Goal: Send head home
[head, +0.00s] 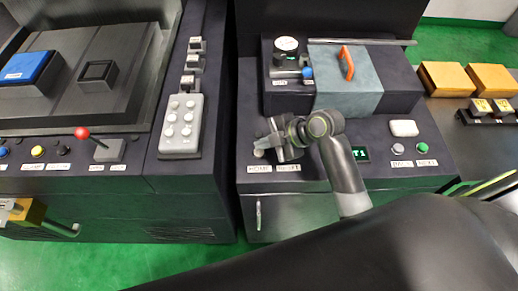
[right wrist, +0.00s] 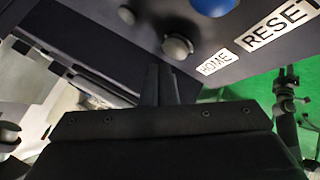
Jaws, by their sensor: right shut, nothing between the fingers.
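The HOME button is a grey round knob on the dark console's front strip. It shows large in the right wrist view (right wrist: 177,47), above the HOME label (right wrist: 215,64). In the head view the button (head: 258,153) shows just left of my right gripper (head: 268,146). The gripper is shut and empty, its narrow fingertips close to the button; I cannot tell whether they touch it. A blue button (right wrist: 212,5) is by the RESET label (right wrist: 277,24); in the head view the gripper hides it. I do not make out my left gripper.
Right along the console are a small green display (head: 361,154), a grey button (head: 398,150) and a green button (head: 422,148). A box with a gauge (head: 287,44) and orange handle (head: 346,63) stands behind. A red-knobbed lever (head: 82,133) is on the left machine.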

